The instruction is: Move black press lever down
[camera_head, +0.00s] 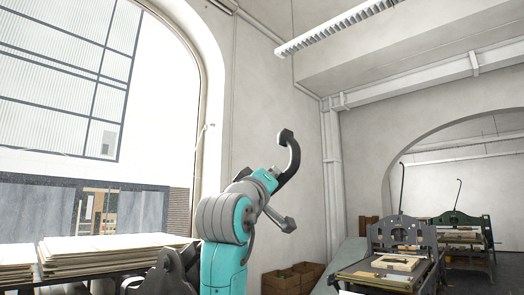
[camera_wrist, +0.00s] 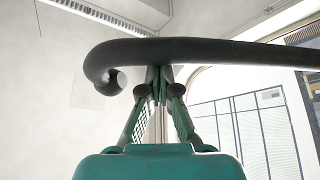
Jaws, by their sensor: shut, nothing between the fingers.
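A thick black curved bar, which I take as the black press lever (camera_wrist: 215,52), crosses the wrist view from the right edge. It bends round to a hooked, blunt end at the left. My gripper (camera_wrist: 161,82) is below it, with its fingers drawn together and empty. The fingertips meet the bar's lower edge in the picture; whether they touch it I cannot tell. In the head view my gripper (camera_head: 267,187) is high at the end of my teal and grey arm. A dark curved piece, likely the lever (camera_head: 294,160), rises just right of it.
A grey press (camera_head: 387,270) stands at the lower right, with a green press (camera_head: 462,232) behind it. Wooden crates (camera_head: 292,280) sit on the floor near the wall. Stacked boards (camera_head: 110,246) lie at the left under a large window. Space above my arm is open.

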